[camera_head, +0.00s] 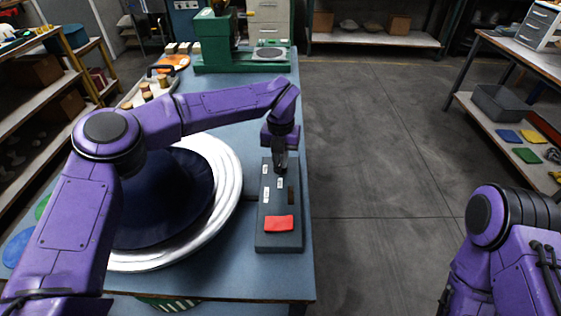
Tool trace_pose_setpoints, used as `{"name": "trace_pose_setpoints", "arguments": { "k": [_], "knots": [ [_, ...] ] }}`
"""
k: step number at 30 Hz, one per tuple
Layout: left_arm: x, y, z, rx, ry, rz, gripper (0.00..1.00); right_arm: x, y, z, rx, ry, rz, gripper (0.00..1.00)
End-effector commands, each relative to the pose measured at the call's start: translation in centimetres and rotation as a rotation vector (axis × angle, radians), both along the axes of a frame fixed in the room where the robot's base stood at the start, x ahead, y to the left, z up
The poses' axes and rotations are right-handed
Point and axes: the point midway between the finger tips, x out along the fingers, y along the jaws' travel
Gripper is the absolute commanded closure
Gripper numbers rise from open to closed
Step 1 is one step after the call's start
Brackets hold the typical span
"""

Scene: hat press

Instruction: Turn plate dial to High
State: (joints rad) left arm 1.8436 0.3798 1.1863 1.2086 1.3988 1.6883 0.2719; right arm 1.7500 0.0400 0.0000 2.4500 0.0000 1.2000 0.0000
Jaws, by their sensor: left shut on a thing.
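A dark grey control box (278,242) lies along the right edge of the blue table. It carries a red button (279,223) at its near end and several small white labels in its middle. My left gripper (280,165) points down at the far end of the box, shut on a small part there. The gripper hides that part, so I cannot make out the dial or its setting; the labels are too small to read. My right arm (505,240) is at the lower right, over the floor; its gripper is out of view.
A large round metal plate (228,190) with a dark blue hat-like form (165,205) sits left of the box, partly behind my left arm. A green machine (222,45) stands at the table's far end. Open grey floor (385,170) lies right of the table. Shelves stand on both sides.

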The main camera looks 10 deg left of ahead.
Motion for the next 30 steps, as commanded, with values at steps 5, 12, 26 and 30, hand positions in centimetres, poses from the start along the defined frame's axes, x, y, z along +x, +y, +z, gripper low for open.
{"name": "trace_pose_setpoints", "arguments": {
  "k": [5,12,26,30],
  "knots": [
    [0.03,-0.03,-0.06,-0.001,-0.002,0.094,1.00,0.00,0.00,-0.75,0.000,0.000,0.000,0.10],
    [0.03,-0.03,0.06,-0.001,-0.001,0.165,1.00,-0.01,0.00,-1.09,0.000,0.000,0.000,0.10],
    [0.04,-0.02,0.13,-0.001,-0.002,0.185,1.00,0.00,0.00,-1.13,0.000,0.000,0.000,0.10],
    [0.04,-0.02,0.12,-0.001,-0.002,0.185,0.65,0.00,0.00,-1.13,0.000,0.000,0.000,0.10]
  ]
}}
